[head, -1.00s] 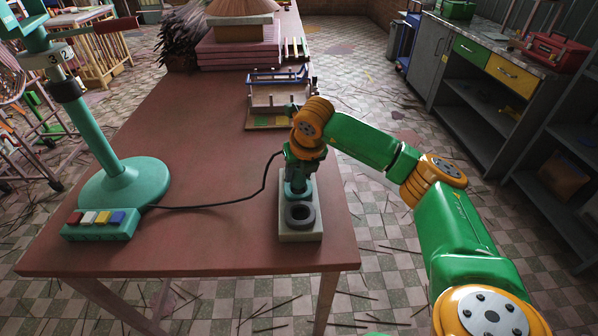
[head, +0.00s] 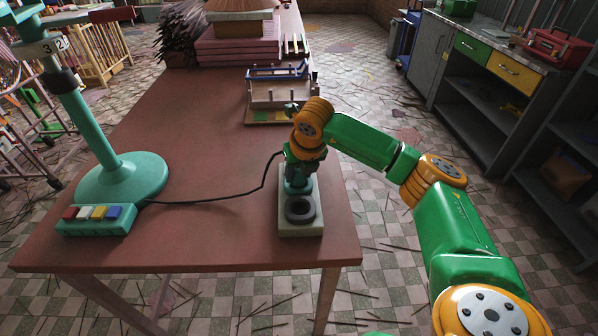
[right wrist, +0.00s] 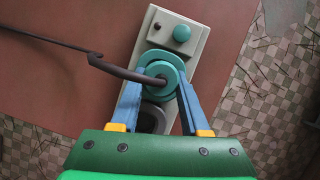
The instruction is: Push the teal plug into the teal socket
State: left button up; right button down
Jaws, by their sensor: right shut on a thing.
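The teal plug (right wrist: 160,70) has a dark cable (right wrist: 125,70) arching into its top. My right gripper (right wrist: 160,86) is shut on it, with one blue finger on each side. It is above a pale oblong block (right wrist: 198,48). A teal round piece, probably the teal socket (head: 298,188), shows under the gripper in the head view; the plug hides most of it from above. I cannot tell how deep the plug sits. My right gripper also shows in the head view (head: 300,168), pointing down. My left gripper is not in view.
The block also carries a dark ring socket (head: 300,209) at its near end and a teal knob (right wrist: 182,33). The cable runs left to a teal button box (head: 97,219) beside a teal stand (head: 120,178). A small rack (head: 278,92) stands behind my gripper.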

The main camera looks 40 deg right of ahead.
jog(key=shift+f, duration=0.3)
jog(key=shift+c, duration=1.6)
grip_release()
jog(key=shift+r, duration=0.1)
